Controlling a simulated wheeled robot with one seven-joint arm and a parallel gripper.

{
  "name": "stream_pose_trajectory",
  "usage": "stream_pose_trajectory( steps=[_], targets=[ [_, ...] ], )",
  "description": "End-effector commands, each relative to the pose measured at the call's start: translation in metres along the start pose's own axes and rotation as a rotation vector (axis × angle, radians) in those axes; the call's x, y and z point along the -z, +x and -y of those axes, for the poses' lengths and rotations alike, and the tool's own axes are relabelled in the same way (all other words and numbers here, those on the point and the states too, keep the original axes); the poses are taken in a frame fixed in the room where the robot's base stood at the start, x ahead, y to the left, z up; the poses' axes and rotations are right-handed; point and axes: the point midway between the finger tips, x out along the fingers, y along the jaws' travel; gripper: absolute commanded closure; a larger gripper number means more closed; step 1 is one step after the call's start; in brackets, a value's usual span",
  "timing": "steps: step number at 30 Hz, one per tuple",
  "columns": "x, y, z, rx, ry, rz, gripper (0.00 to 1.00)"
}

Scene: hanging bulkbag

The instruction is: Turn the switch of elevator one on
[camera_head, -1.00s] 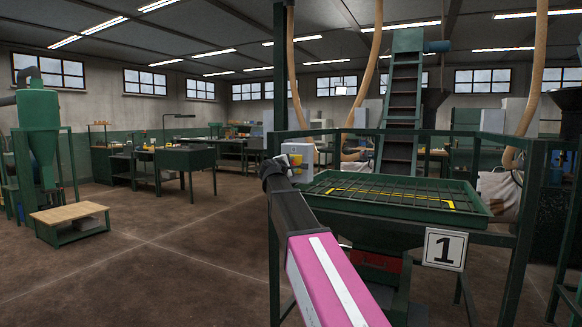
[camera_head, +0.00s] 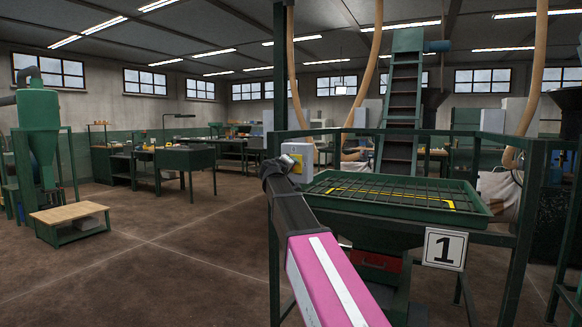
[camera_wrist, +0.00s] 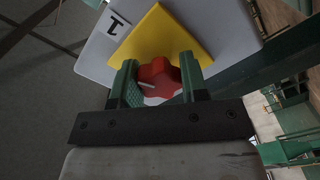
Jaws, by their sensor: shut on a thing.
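The switch is a red star-shaped knob (camera_wrist: 158,78) on a yellow plate (camera_wrist: 160,38), mounted on a light grey box (camera_wrist: 225,28) marked "1" in the wrist view. My gripper (camera_wrist: 158,82) has its two green fingers on either side of the red knob and is shut on it. A white mark shows on the knob's lower left part. In the head view the grey switch box (camera_head: 300,158) stands at the left corner of the elevator's green frame, with my arm's end in front of it. The knob is hidden there by my arm.
A green hopper with a grate (camera_head: 400,195) lies right of the switch box, with a "1" sign (camera_head: 444,249) on its front rail. The inclined elevator (camera_head: 401,105) rises behind it. A low wooden-topped platform (camera_head: 67,214) stands left; the floor between is clear.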

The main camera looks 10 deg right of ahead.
Motion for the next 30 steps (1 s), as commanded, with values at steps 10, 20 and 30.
stream_pose_trajectory(
  steps=[10,20,30],
  targets=[
    [-0.0012,-0.001,0.001,0.002,0.233,0.002,0.83],
    [-0.0013,-0.0011,0.0012,0.002,0.326,0.002,0.83],
    [-0.0014,-0.0012,0.0012,0.002,0.336,0.002,0.83]
  ],
)
